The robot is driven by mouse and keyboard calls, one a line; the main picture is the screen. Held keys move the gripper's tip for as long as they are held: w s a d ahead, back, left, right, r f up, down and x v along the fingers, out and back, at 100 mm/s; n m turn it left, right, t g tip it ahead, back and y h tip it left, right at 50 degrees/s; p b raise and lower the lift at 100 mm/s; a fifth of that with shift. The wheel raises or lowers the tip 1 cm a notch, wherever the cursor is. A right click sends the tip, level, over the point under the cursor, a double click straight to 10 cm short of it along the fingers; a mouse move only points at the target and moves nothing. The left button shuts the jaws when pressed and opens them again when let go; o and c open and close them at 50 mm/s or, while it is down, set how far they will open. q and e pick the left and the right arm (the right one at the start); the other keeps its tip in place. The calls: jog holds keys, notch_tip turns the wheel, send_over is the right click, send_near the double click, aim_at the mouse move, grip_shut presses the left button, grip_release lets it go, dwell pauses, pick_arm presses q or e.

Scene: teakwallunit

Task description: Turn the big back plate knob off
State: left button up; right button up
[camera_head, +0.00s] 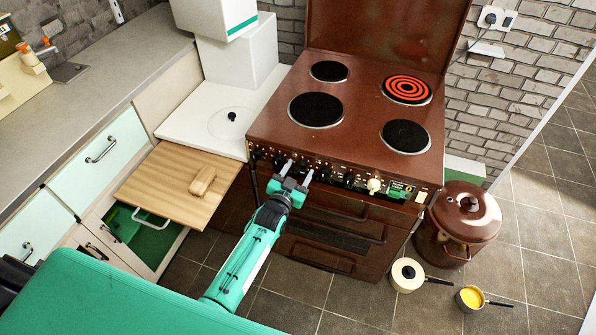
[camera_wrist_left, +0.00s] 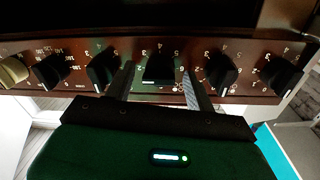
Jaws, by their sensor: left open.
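The brown stove (camera_head: 365,125) has a plate glowing red-orange at the back right (camera_head: 407,89); the other plates are dark. A row of knobs runs along its front panel. My left gripper (camera_head: 293,178) is at the left half of this row, its fingers pointing at the panel. In the left wrist view, the open fingers stand on either side of a black knob (camera_wrist_left: 160,68); I cannot tell whether they touch it. Black knobs (camera_wrist_left: 102,66) (camera_wrist_left: 222,70) flank it, and a cream knob (camera_wrist_left: 12,70) is at the left edge. My right gripper is not in view.
A pulled-out wooden board (camera_head: 165,190) with a bread-like item (camera_head: 203,181) is left of my arm. A brown pot (camera_head: 468,215), a cream pan (camera_head: 407,275) and a pan with yellow contents (camera_head: 470,298) stand on the floor at the right.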

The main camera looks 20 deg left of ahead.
pick_arm(q)
jog(key=shift+c, duration=0.2)
jog(key=c, duration=0.9)
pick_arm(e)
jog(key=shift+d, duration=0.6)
